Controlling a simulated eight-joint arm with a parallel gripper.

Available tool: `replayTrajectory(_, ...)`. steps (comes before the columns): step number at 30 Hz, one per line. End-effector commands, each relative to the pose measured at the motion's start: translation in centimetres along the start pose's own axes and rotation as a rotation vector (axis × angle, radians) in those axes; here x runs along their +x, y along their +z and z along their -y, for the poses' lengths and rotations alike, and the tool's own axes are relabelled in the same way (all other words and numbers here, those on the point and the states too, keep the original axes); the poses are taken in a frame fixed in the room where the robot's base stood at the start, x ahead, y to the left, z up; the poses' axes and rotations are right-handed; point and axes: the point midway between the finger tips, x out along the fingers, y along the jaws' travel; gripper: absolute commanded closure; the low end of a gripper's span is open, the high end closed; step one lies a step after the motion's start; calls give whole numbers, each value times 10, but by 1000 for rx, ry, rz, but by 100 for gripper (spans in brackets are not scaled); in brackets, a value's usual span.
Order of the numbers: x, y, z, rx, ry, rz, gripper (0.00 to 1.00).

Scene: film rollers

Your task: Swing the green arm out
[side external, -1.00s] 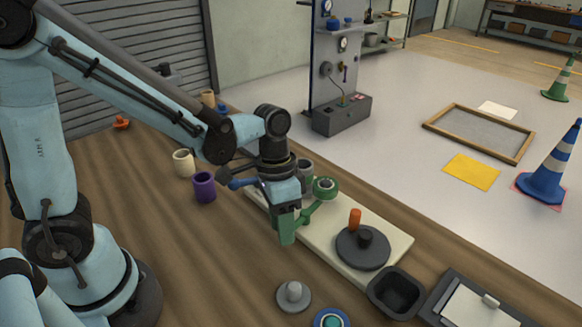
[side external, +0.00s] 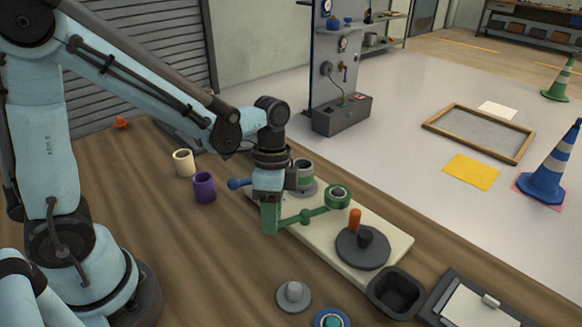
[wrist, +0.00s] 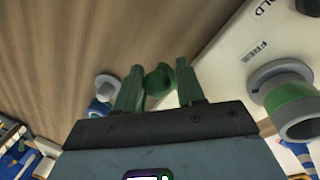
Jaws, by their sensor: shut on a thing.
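The green arm (side external: 318,212) lies over the cream board (side external: 385,225), with a round ring-like end (side external: 338,196) at its right and a round boss near its middle. My gripper (side external: 270,220), with green fingers, is shut on the arm's left end, at the board's left edge. In the wrist view a green knob (wrist: 158,80) sits between the two fingers (wrist: 158,92). The fingers hide most of the held end in the side view.
A grey roller with a green band (side external: 303,177) stands behind the arm. A dark disc (side external: 363,248) with orange and black pegs sits to its right. A black bin (side external: 396,292), grey knob (side external: 293,294), purple cup (side external: 204,187) and cream cup (side external: 184,163) are nearby.

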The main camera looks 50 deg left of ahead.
Motion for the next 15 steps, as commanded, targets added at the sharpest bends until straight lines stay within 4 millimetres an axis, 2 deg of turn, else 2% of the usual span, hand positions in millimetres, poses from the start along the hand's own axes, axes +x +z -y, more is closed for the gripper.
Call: replayTrajectory(15, 0, 4, 3, 121, 12, 21, 100)
